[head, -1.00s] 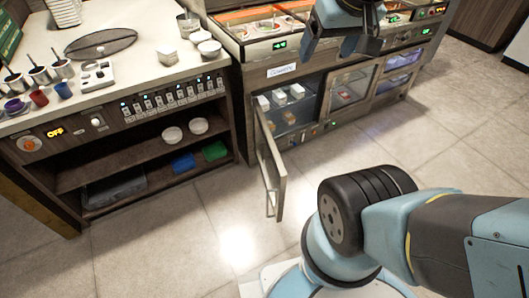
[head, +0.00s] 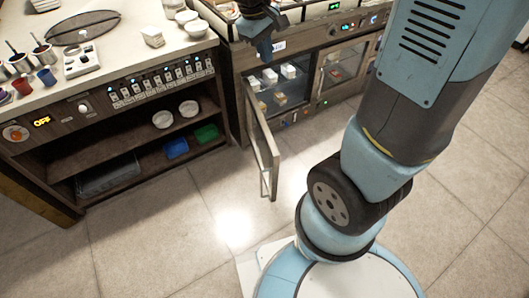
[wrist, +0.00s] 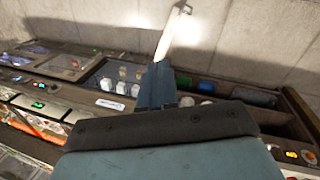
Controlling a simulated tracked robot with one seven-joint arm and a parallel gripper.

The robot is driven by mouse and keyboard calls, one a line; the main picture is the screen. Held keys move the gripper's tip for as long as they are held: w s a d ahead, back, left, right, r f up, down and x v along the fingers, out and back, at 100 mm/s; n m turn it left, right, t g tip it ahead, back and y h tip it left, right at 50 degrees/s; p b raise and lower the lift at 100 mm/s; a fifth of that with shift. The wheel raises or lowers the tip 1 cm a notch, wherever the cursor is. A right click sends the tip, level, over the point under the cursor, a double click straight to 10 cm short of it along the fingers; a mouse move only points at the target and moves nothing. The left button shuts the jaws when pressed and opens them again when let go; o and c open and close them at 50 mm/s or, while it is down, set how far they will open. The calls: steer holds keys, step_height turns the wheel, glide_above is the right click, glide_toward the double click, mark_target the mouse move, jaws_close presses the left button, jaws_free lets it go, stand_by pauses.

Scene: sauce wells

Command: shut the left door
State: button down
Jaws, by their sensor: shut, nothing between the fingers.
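The left door (head: 263,150) of the metal-fronted cabinet stands wide open, swung out toward me from its left-hand hinge side. Its long handle is on the outer face near the free edge. My gripper (head: 264,50) is above the opening, near the front counter edge, apart from the door. It is shut and empty. In the wrist view my gripper (wrist: 157,75) points toward the door (wrist: 174,32), which shows as a bright narrow strip past the fingertips. The fingers hide part of the door there.
White containers (head: 289,71) sit inside the open compartment. A closed glass door (head: 335,72) is to its right. An open shelf unit with a blue bin (head: 175,148) and green bin (head: 206,133) stands left. The floor before the door is clear.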

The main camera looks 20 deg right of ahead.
steer(key=w+a+f+n+g+h, duration=0.1)
steer(key=w+a+f+n+h, duration=0.2)
steer(key=f, duration=0.6)
steer(key=w+a+f+n+g+h, duration=0.1)
steer(key=w+a+f+n, duration=0.2)
steer(key=f, duration=0.6)
steer(key=n+t+h, duration=0.1)
steer(key=n+h, duration=0.2)
steer(key=n, duration=0.3)
glide_toward(272, 154)
steer(key=d+f, duration=0.3)
steer(key=f, duration=0.2)
steer(key=shift+w+d, duration=0.2)
steer(key=shift+d, duration=0.5)
